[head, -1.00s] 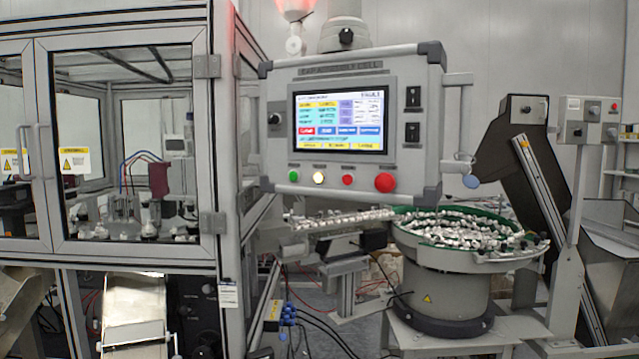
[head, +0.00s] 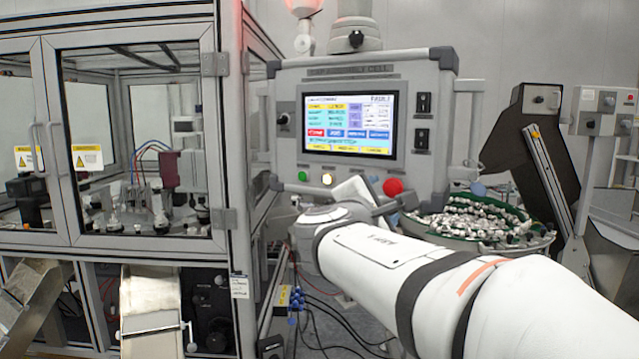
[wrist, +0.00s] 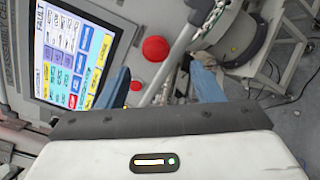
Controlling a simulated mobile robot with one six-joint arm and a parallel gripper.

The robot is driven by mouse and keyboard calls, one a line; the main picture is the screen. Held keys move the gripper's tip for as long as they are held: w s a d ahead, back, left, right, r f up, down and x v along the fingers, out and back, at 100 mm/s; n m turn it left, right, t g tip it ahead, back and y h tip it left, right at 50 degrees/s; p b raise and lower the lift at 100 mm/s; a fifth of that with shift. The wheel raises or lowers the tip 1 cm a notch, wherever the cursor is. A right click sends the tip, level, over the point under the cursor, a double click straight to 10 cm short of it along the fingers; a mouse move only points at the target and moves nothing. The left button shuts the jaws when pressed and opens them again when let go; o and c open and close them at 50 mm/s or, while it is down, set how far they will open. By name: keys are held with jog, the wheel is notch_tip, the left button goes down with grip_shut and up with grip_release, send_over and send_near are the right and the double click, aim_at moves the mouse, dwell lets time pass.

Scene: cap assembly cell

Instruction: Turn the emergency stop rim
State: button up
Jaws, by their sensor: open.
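The emergency stop (head: 393,187) is a round red mushroom button at the lower right of the control panel. In the wrist view its red face (wrist: 155,48) shows beyond the fingertips, between the two fingers' lines. Its rim is not clearly told apart from the button. My gripper (wrist: 160,68) is open and empty, one finger to each side and short of the button, with no contact visible. In the head view my gripper (head: 378,200) is just below the button, partly hidden by my arm. A smaller red button (wrist: 136,86) lies close to the left finger.
The panel's lit screen (head: 348,122) reads FAULT. A glazed cabinet (head: 230,150) stands at left.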

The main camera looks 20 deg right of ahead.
aim_at(393, 189)
jog(key=x, duration=0.2)
jog(key=p+x, duration=0.1)
jog(key=x, duration=0.2)
jog(key=p+x, duration=0.1)
jog(key=x, duration=0.1)
jog(key=shift+w+d+r, duration=0.2)
jog(key=shift+w+r, duration=0.1)
jog(key=shift+w, duration=0.1)
jog(key=c, duration=1)
